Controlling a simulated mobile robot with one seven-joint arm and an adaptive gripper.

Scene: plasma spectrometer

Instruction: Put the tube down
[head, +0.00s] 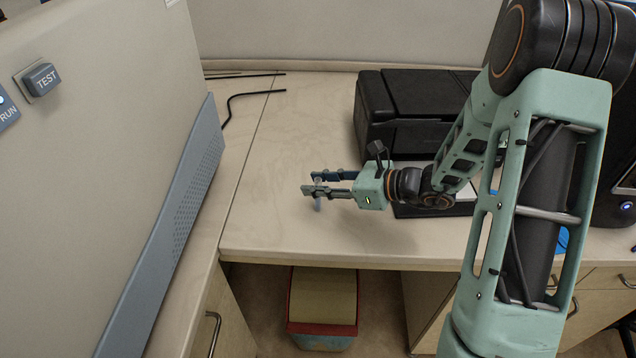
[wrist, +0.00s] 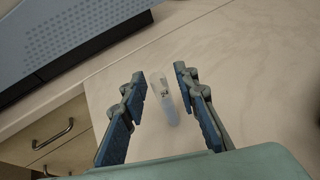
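The tube (wrist: 166,102) is small, whitish and translucent, with dark marking on its side. In the wrist view it lies between my two fingers, with a narrow gap visible on each side. My gripper (wrist: 160,78) is open around it. In the head view my gripper (head: 312,183) is over the bench top, and the lower part of the tube (head: 317,204) shows below the fingertips, roughly upright. The upper part is hidden there by the fingers. I cannot tell for certain whether its lower end touches the bench.
The pale bench (head: 280,225) is clear around the gripper, with its front edge close by. A large instrument (head: 110,150) stands at left. A black case (head: 410,105) is behind the gripper. A bin (head: 322,305) sits below the bench. Black cables (head: 250,93) lie at the back.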

